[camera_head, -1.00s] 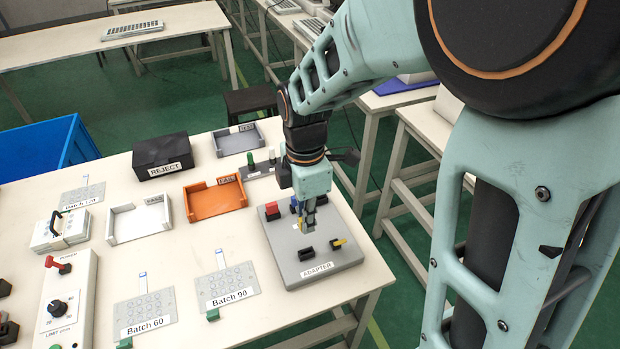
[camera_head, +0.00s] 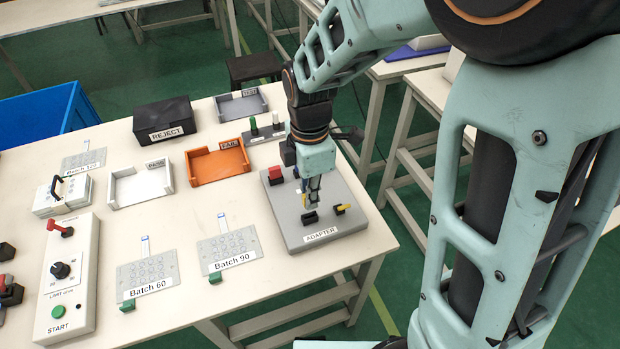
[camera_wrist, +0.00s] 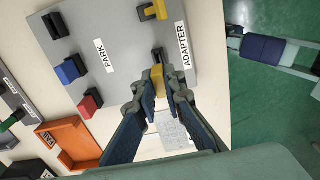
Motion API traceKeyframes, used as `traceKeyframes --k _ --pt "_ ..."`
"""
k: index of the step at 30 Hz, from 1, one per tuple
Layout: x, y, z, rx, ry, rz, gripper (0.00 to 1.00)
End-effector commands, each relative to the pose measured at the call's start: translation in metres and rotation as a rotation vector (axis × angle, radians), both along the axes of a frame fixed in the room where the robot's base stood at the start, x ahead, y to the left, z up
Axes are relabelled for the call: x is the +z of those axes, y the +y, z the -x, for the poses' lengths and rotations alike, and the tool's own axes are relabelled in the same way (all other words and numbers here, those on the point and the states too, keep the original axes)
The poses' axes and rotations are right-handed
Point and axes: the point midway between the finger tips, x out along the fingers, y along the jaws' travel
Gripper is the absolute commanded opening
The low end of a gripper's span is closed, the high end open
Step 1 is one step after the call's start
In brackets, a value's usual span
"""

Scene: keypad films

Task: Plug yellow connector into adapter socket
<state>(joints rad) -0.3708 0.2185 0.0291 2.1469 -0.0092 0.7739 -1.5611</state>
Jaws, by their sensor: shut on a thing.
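The grey adapter board (camera_head: 340,228) lies at the right front of the table, with an "ADAPTER" label on its front edge. My gripper (camera_wrist: 160,94) is shut on the yellow connector (camera_wrist: 157,76), low over the board. The black adapter socket (camera_wrist: 158,54) is right at the connector's far end; it also shows in the head view (camera_head: 310,219), just below my fingertips. I cannot tell whether the connector is inside the socket or only over it. Another yellow piece (camera_wrist: 161,9) sits at a black block on the same board.
A red connector (camera_wrist: 90,103) and a blue connector (camera_wrist: 70,69) stand by the PARK label. An orange FAIL tray (camera_head: 217,168), a white PASS tray (camera_head: 140,187) and a black REJECT box (camera_head: 163,119) are left of the board. The board's right side is near the table edge.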

Motion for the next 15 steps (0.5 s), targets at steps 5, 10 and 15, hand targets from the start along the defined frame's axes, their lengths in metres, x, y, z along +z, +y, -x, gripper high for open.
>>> traceKeyframes --k 5,10,15 --pt "-0.019 0.000 0.000 0.000 0.001 0.000 0.00" --pt "-0.023 0.000 0.000 0.000 0.000 0.000 0.00" --pt "-0.023 0.000 0.000 0.000 0.000 0.000 0.00"
